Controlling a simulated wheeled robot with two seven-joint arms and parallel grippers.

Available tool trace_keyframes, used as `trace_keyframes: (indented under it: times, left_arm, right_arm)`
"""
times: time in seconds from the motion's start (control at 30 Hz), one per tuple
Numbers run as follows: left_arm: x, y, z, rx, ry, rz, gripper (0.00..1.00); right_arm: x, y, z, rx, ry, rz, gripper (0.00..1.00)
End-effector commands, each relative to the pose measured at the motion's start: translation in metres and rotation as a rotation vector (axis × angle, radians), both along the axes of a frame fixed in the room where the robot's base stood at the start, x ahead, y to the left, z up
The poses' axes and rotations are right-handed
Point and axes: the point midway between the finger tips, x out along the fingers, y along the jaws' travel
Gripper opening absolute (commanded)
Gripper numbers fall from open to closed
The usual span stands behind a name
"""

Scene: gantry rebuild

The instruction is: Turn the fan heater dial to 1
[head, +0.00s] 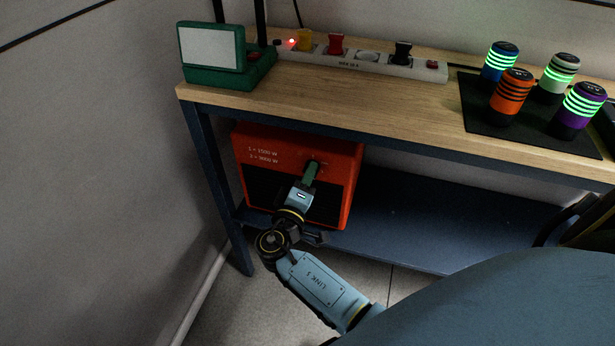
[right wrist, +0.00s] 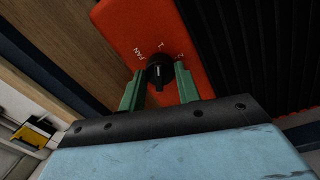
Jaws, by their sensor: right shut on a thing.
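The fan heater (head: 352,190) is an orange-red box with a dark grille, standing on the lower shelf under the table. Its print includes "1 = 1500 W". My right gripper (head: 313,170) reaches its front face. In the right wrist view, the black dial (right wrist: 160,71) sits between the two green fingers of my right gripper (right wrist: 159,84), which is shut on it. Marks around the dial include "FAN" at the left and two small marks near the top. A pale pointer line on the dial faces roughly up, towards the middle mark. My left gripper is out of view.
On the wooden tabletop (head: 300,95) stand a green device with a pale screen (head: 212,46), a power strip (head: 375,68) with a lit red light, and several glowing cans on a black mat (head: 475,122). The blue lower shelf (head: 430,225) is clear right of the heater. A table leg (head: 215,180) stands at its left.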

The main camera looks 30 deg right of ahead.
Motion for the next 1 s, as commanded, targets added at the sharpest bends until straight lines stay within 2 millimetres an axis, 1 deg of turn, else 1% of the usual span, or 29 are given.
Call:
trace_keyframes:
  times: [0.2, 0.23, 0.4, 0.67, 0.77, 0.87, 1.0]
  left_arm:
    - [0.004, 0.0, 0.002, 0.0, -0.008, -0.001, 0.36]
    - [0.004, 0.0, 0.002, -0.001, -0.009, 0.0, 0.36]
    - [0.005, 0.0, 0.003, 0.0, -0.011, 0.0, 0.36]
    - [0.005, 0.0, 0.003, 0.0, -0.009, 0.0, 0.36]
    - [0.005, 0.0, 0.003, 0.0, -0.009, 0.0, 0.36]
    - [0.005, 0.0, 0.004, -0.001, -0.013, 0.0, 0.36]
    - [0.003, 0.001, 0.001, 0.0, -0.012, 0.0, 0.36]
  right_arm:
    - [-0.001, 0.0, -0.001, 0.0, 0.002, -0.001, 0.1]
    - [-0.001, 0.0, -0.001, 0.0, 0.002, -0.001, 0.34]
    - [0.0, 0.0, -0.001, 0.001, 0.001, 0.0, 0.54]
    - [0.0, 0.001, 0.0, 0.001, 0.0, 0.0, 0.54]
    - [-0.004, 0.005, -0.001, 0.001, 0.001, 0.002, 0.54]
    - [-0.012, 0.016, -0.002, 0.002, 0.002, 0.001, 0.54]
    - [-0.031, 0.039, -0.003, 0.003, 0.002, 0.002, 0.54]
